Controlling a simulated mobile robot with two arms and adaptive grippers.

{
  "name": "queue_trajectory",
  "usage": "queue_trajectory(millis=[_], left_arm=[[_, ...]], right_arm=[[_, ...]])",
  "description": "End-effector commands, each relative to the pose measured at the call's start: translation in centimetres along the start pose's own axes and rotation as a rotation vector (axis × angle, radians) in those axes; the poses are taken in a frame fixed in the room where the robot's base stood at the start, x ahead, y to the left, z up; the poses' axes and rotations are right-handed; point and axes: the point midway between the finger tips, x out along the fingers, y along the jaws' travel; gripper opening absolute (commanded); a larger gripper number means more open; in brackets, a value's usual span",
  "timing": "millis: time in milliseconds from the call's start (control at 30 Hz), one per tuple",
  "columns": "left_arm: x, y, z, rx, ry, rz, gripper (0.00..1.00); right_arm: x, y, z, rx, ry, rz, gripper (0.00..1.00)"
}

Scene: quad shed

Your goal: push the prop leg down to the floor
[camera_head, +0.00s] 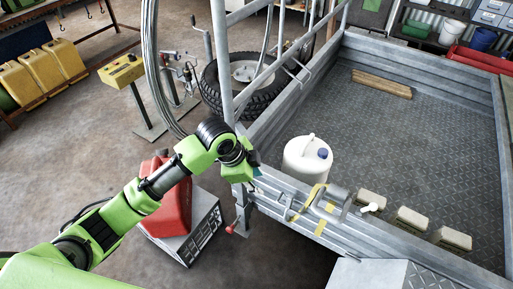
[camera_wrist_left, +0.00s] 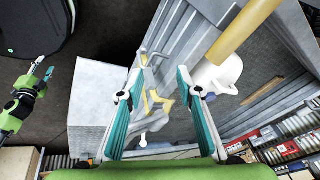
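A grey metal post (camera_head: 243,207) stands upright at the near-left corner of the trailer and looks like the prop leg. A short lever with a red knob (camera_head: 230,229) is low beside it. Where its foot ends is hard to tell. My left gripper (camera_head: 254,172) is just above the post, at the trailer's corner rail; contact cannot be told. In the left wrist view its two teal fingers (camera_wrist_left: 160,112) are wide apart with nothing gripped; a yellow fitting (camera_wrist_left: 158,103) shows beyond them. My right gripper (camera_wrist_left: 43,70) shows at that view's left edge, its fingers apart.
The trailer bed (camera_head: 430,140) holds a white container (camera_head: 307,158) by the front rail. A red can (camera_head: 172,205) on a grey crate (camera_head: 196,238) stands under my left arm. A grey box (camera_head: 368,273) is at the bottom.

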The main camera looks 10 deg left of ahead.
Motion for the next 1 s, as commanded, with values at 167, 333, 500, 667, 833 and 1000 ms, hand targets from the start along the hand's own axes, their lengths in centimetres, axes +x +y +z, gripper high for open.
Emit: queue_trajectory(millis=[167,333,500,667,833,1000], left_arm=[[-3.8,-2.6,0.1,0.166,-0.054,0.012,0.33],[-8.6,-5.6,0.8,0.342,-0.125,0.039,0.33],[-13.1,-7.6,2.0,0.472,-0.189,0.076,0.33],[-14.9,-8.2,2.6,0.520,-0.211,0.096,0.33],[-13.8,-8.2,2.9,0.524,-0.213,0.103,0.33],[-10.8,-8.0,3.6,0.523,-0.213,0.104,0.33]], right_arm=[[-0.1,0.2,0.0,-0.001,0.000,0.002,0.39],[-0.3,0.2,0.0,-0.001,0.000,0.002,0.39],[-0.4,0.1,-0.1,-0.001,0.001,0.002,0.39],[-0.4,0.1,-0.1,-0.001,0.001,0.001,0.39],[-0.5,0.1,-0.1,-0.001,0.001,0.001,0.39],[-0.8,-0.1,-0.2,0.000,0.001,-0.001,0.39]])
